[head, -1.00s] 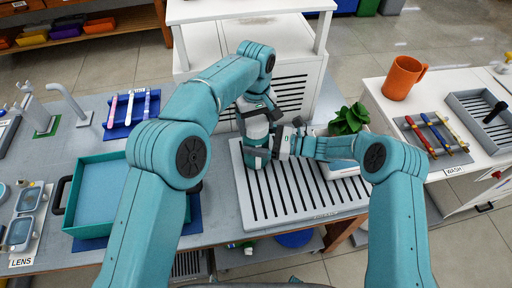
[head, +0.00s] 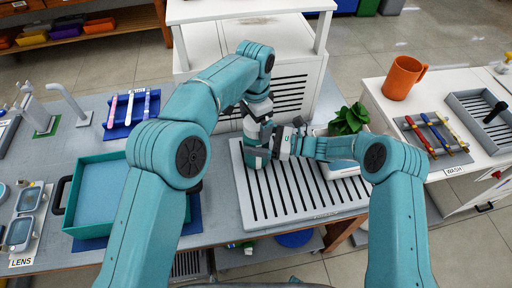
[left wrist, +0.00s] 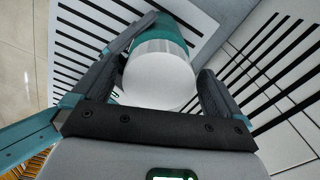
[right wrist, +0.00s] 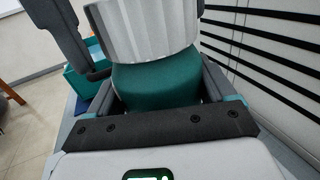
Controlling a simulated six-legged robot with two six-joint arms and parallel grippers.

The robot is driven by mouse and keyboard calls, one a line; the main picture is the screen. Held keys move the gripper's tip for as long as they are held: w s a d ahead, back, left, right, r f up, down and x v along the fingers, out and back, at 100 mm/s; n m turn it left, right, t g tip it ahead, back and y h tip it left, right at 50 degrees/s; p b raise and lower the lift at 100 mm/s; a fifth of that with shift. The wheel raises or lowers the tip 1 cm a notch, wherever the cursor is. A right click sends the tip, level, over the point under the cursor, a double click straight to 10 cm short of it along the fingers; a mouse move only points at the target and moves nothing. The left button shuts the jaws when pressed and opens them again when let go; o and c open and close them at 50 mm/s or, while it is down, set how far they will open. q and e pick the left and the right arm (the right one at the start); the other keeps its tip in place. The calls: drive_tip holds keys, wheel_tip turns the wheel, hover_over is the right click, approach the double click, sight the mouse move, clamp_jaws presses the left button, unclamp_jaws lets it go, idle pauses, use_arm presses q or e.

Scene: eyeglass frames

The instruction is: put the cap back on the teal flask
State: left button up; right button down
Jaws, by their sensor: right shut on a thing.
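The teal flask (right wrist: 155,88) is between the fingers of my right gripper (right wrist: 158,100), which is shut on its body. The white ribbed cap (right wrist: 145,30) is at the flask's top, against the teal body; I cannot tell how firmly it sits. In the left wrist view the cap's round white end (left wrist: 158,85) faces the camera, with the teal flask (left wrist: 165,25) beyond it. My left gripper (left wrist: 165,75) has its fingers on either side of the cap. One dark finger stands apart from the cap in the right wrist view. In the head view the grippers largely hide the flask.
The flask is above a white slatted rack (head: 310,200). A green plant (head: 349,119) stands close to my right forearm. A white vented cabinet (head: 300,75) is behind. A teal tray (head: 100,195) lies to the left, and an orange mug (head: 404,78) stands at the right.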

use_arm(q)
wheel_tip(320, 180, up, 8)
drive_tip(key=shift+f, duration=0.25)
use_arm(e)
drive_tip(key=shift+r, duration=0.1)
unclamp_jaws()
use_arm(q)
drive_tip(key=shift+f, duration=0.15)
wheel_tip(320, 180, down, 3)
drive_tip(key=b, duration=0.3)
drive_tip(key=shift+f+b, duration=0.2)
drive_tip(key=shift+b, duration=0.15)
drive_tip(key=shift+f, duration=0.1)
use_arm(e)
drive_tip(key=s+d, duration=0.3)
drive_tip(key=d, duration=1.3)
drive_tip(key=shift+s, duration=0.1)
